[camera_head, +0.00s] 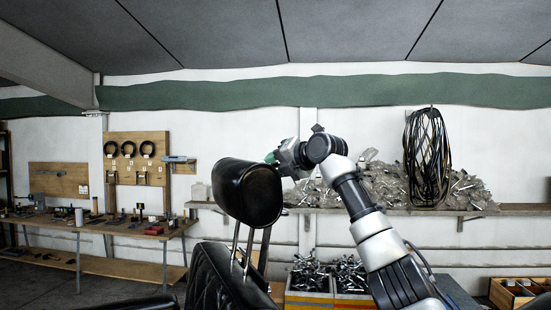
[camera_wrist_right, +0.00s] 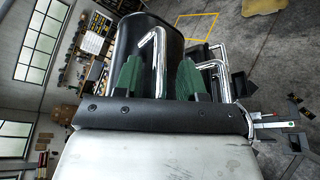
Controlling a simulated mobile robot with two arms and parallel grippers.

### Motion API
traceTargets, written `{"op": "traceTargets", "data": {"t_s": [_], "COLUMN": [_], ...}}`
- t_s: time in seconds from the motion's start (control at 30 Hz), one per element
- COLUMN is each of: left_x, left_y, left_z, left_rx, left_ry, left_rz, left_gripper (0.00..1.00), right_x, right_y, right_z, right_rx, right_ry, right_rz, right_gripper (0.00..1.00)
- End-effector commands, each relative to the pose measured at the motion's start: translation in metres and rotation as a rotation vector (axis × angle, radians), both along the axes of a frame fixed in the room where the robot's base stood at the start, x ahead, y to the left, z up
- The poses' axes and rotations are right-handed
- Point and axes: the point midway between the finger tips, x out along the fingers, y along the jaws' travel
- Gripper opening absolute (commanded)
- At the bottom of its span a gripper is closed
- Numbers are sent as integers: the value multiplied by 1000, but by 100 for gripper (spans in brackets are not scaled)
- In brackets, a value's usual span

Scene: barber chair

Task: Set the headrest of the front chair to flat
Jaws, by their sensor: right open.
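The front chair's black padded headrest (camera_head: 247,192) stands tilted on metal posts (camera_head: 236,243) above the dark chair back (camera_head: 217,277). My right gripper (camera_head: 275,157) is at the upper right edge of the headrest, its fingers partly hidden behind it. In the right wrist view, my right gripper (camera_wrist_right: 158,78) is open with its two green fingers apart. The headrest (camera_wrist_right: 145,38) fills the space just beyond them. A bent chrome rod (camera_wrist_right: 160,60) shows between the fingers; I cannot tell whether they touch anything. My left gripper is out of view.
A workbench (camera_head: 100,227) with tools stands on the left, below a wooden tool board (camera_head: 137,160). A wall shelf (camera_head: 460,211) holds piled metal parts behind my right arm. Crates of metal parts (camera_head: 310,275) stand below it.

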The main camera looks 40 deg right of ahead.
Motion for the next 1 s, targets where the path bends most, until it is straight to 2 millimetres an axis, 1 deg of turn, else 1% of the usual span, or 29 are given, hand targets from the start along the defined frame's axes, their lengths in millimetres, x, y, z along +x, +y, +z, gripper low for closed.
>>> {"op": "traceTargets", "data": {"t_s": [0.03,0.13,0.37,0.4,0.47,0.63,0.67,0.87,0.97,1.0], "left_x": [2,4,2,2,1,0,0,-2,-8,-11], "left_y": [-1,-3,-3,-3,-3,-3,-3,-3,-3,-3], "left_z": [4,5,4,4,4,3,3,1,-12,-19], "left_rx": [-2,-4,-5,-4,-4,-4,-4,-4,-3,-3], "left_ry": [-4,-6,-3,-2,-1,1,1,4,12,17], "left_rz": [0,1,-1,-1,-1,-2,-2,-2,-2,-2], "left_gripper": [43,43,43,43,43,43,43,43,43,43], "right_x": [4,7,8,8,8,8,8,6,-4,-10], "right_y": [0,0,0,0,0,0,0,-1,-3,-4], "right_z": [0,-2,-3,-3,-3,-3,-4,-6,-13,-16], "right_rx": [1,1,1,1,1,0,0,2,28,43], "right_ry": [3,1,0,0,0,2,3,4,-3,-9], "right_rz": [0,0,0,0,0,0,-1,-1,-1,0], "right_gripper": [40,40,40,37,28,2,0,0,0,0]}}
